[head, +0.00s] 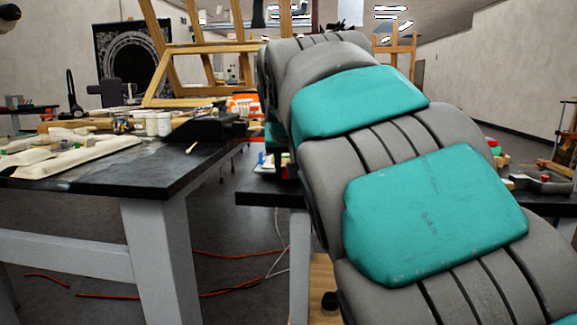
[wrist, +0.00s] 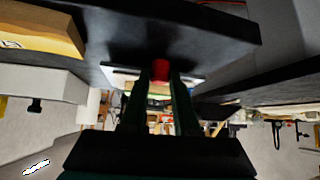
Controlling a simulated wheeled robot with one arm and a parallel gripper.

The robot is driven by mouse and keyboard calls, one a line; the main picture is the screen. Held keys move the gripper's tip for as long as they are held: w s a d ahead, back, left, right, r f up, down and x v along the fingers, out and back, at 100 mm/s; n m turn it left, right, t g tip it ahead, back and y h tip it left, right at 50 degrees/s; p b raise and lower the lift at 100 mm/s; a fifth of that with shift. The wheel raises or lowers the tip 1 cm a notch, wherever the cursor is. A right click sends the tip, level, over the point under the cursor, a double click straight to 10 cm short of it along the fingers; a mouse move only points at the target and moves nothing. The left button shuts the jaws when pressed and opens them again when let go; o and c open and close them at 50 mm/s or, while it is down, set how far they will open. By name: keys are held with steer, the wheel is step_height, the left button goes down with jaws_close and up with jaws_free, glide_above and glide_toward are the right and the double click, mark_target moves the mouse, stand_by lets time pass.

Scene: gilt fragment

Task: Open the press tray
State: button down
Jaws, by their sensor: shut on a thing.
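In the wrist view, the two dark fingers of my gripper (wrist: 161,82) reach toward a small red piece (wrist: 160,67). They are shut on it, one finger on each side. A thin pale, tray-like edge (wrist: 118,75) shows right behind the red piece, under a large dark slab (wrist: 185,35). I take this edge for the press tray, but the dim picture does not show it clearly. I cannot tell how far out it sits. In the head view, my arm hides my gripper and whatever it holds.
A black-topped table (head: 95,180) with white jars (head: 157,124) and pale pieces stands at the left. A lower dark surface (head: 262,194) lies behind my arm. Wooden easels (head: 160,50) stand at the back. Orange cables (head: 215,294) cross the floor. Open floor shows between the tables.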

steer(key=c, duration=0.6)
jaws_free()
steer(key=shift+c, duration=0.2)
steer(key=v, duration=0.7)
steer(key=shift+s+r, duration=0.25)
steer(key=shift+r, duration=0.05)
steer(key=shift+d, duration=0.1)
